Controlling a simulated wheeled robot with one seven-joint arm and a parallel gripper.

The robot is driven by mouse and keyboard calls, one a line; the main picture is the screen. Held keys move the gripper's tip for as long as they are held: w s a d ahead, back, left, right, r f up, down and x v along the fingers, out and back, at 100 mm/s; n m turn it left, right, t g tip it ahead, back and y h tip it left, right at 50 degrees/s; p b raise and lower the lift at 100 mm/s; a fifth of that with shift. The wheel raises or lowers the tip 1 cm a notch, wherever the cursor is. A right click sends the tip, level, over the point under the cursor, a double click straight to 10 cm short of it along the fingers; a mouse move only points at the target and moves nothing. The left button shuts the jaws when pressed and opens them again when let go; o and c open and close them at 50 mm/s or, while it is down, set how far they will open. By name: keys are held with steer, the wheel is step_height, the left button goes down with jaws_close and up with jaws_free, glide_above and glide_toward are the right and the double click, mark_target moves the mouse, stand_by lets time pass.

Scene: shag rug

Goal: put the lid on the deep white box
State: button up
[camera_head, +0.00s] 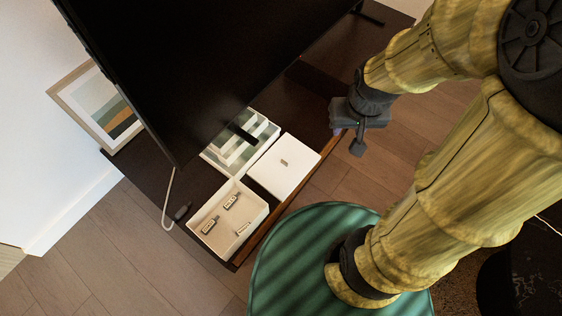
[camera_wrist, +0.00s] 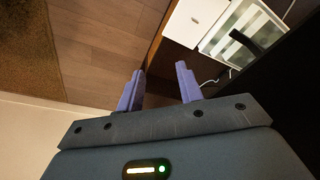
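The deep white box (camera_head: 214,246) stands open at the near end of the dark cabinet top, with several small labelled items inside. The white square lid (camera_head: 284,178) with a small brown handle lies beside it, to its upper right; I cannot tell what is under it. Part of the lid (camera_wrist: 185,30) shows at the top of the wrist view. My gripper (camera_head: 347,140) is to the right of the lid, apart from it, near the cabinet's front edge. In the wrist view its two purple fingers (camera_wrist: 158,86) are spread with nothing between them.
A striped white-and-green tray (camera_head: 262,137) sits behind the lid, partly under the large black screen (camera_head: 210,60). A white cable (camera_head: 168,200) lies left of the box. A framed picture (camera_head: 97,108) leans on the wall. A green ribbed round top (camera_head: 285,260) is in front.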

steer(key=shift+s, duration=0.1)
steer(key=shift+o, duration=2)
steer(key=shift+w+a+f, duration=0.1)
steer(key=shift+w+f, duration=0.05)
steer(key=shift+w, duration=0.05)
steer(key=w+a+f+m+g+b, duration=0.1)
steer(key=w+a+f+m, duration=0.1)
steer(key=w+a+f, duration=0.2)
steer(key=w+a+f+m+b, duration=0.1)
steer(key=w+a+f+m, duration=0.2)
steer(key=f, duration=0.7)
steer(key=w+a+f+m+g+b, duration=0.1)
steer(key=w+a+f+m+b, duration=0.1)
steer(key=w+a+f, duration=0.3)
step_height(320, 180, down, 2)
steer(key=shift+a+m+g, duration=0.3)
steer(key=shift+a+m, duration=0.2)
steer(key=shift+a, duration=0.7)
steer(key=shift+w, duration=0.1)
steer(key=b, duration=0.7)
glide_above(284, 164)
steer(key=f, duration=1.2)
steer(key=shift+w+a+f, duration=0.15)
steer(key=shift+w+a, duration=0.1)
steer(key=shift+a, duration=0.05)
